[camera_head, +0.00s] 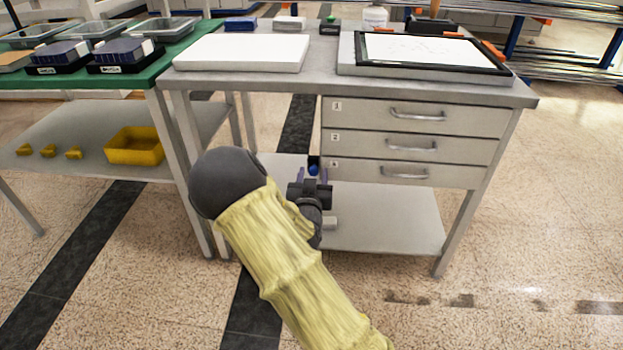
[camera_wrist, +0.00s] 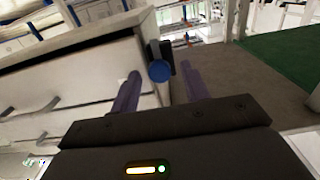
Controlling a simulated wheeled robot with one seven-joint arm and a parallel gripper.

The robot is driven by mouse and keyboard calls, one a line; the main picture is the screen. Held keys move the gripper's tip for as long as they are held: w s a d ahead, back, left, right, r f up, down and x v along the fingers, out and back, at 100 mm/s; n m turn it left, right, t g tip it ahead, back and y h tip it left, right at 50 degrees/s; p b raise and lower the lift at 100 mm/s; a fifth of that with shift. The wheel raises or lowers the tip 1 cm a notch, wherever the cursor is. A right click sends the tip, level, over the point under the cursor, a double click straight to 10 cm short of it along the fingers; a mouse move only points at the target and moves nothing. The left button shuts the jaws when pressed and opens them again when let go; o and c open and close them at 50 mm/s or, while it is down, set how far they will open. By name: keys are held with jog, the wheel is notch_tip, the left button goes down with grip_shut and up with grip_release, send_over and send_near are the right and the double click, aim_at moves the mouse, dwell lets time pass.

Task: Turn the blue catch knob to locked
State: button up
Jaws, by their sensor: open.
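The blue catch knob (camera_head: 313,168) is on a dark mount at the left side of the drawer unit, level with the lowest drawer. In the wrist view the knob (camera_wrist: 159,71) is a round blue cap in front of a black plate on the cabinet's edge. My gripper (camera_head: 311,174) is in front of it, with its two purple fingers apart. In the wrist view the gripper (camera_wrist: 160,88) is open and empty, and the knob appears between the fingertips. I cannot tell whether the fingers reach it. The knob's turn position is not readable.
The drawer cabinet (camera_head: 419,117) has three closed drawers with bar handles under a grey tabletop. A lower shelf (camera_head: 385,225) lies below. A green table (camera_head: 130,74) with trays stands to the left, a yellow bin (camera_head: 134,147) under it. Open floor lies to the right.

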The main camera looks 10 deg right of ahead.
jog(key=c, duration=1)
jog(key=shift+o, duration=0.2)
jog(key=shift+a, duration=0.15)
